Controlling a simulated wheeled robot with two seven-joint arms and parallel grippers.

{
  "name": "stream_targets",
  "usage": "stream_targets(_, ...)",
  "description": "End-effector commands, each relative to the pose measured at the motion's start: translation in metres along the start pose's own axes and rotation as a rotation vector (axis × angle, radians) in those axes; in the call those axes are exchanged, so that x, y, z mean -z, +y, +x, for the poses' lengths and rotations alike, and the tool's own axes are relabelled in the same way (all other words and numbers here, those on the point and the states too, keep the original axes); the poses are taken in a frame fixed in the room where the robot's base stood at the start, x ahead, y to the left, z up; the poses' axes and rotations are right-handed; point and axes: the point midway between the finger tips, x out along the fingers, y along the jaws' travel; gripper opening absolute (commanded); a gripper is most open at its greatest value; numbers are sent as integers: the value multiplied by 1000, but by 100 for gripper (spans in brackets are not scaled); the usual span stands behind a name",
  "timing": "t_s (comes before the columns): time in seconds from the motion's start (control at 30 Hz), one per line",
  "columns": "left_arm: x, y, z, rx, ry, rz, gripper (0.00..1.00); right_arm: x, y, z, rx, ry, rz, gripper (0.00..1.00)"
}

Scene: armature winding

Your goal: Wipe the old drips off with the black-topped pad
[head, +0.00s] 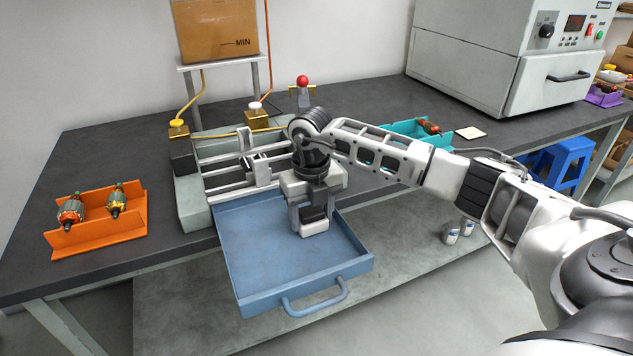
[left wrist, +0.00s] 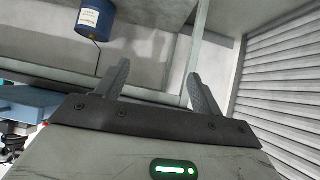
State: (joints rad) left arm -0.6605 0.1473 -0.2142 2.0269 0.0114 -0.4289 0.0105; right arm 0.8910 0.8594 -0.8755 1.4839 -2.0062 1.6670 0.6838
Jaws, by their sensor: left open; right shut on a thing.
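My right gripper (head: 309,211) is shut on the black-topped pad (head: 314,228), which has a pale lower part. It holds the pad upright over the right back part of the blue drip tray (head: 262,253). I cannot tell whether the pad touches the tray floor. The tray sticks out past the table's front edge, with a handle at its front. No separate drips can be made out on it; the arm and pad hide part of the floor. My left gripper (left wrist: 158,80) shows only in the left wrist view, open and empty, away from the tray.
A winding fixture with rails (head: 228,165) stands behind the tray. An orange holder (head: 98,245) with two armatures is at left, a teal tray (head: 402,130) at right. A large oven (head: 480,50) stands at the back right. A blue can (left wrist: 95,20) shows in the left wrist view.

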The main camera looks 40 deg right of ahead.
Motion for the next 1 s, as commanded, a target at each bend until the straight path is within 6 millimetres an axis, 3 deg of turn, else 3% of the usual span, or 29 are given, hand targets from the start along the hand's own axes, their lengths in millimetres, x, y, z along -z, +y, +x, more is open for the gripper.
stream_targets(0.07, 0, 0, 1, 0, 2, 0, 67, -1, -8, 1, 2, 1, 3, 31)
stream_targets(0.2, 15, 0, -8, 1, 10, 1, 67, -1, -8, -28, 1, -3, 1, 31)
stream_targets(0.3, 19, -1, -11, 4, 14, 4, 67, 0, -8, -34, 1, 0, 2, 31)
stream_targets(0.8, 19, -6, -20, 23, -17, -1, 67, 1, -10, -77, 0, 0, 7, 31)
stream_targets(1.0, 18, -8, -21, 29, -16, -1, 67, 1, -11, -82, 0, 0, 8, 31)
